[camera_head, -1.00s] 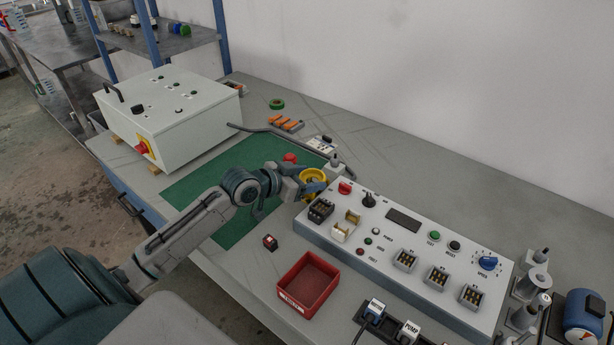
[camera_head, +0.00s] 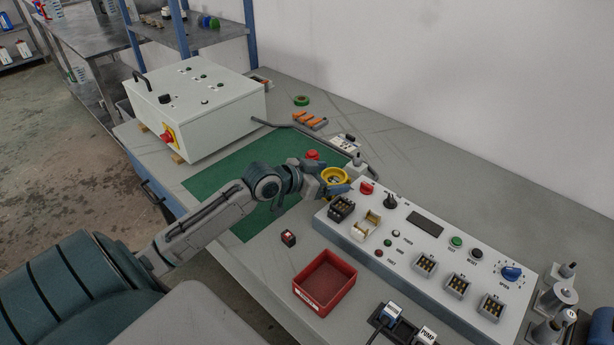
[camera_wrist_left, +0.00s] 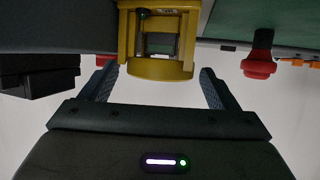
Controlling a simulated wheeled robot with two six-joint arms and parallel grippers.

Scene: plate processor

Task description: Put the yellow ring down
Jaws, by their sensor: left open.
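The yellow ring (camera_head: 334,175) is beside the back left corner of the white control panel (camera_head: 395,207), near the right edge of the green mat (camera_head: 215,180). My left gripper (camera_head: 332,184) is at the ring, its arm coming in from the left. In the left wrist view the yellow ring (camera_wrist_left: 158,69) lies in front of and between the two spread fingers of my left gripper (camera_wrist_left: 157,84), with a gap on each side. The gripper is open. The ring's underside is hidden in the head view. My right gripper is not in view.
A red button (camera_head: 312,155) stands close behind the gripper and shows in the left wrist view (camera_wrist_left: 259,62). A red bin (camera_head: 325,283) and a small red-and-black part (camera_head: 288,238) are in front. A white box (camera_head: 200,110) stands at the back left. The mat's left part is clear.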

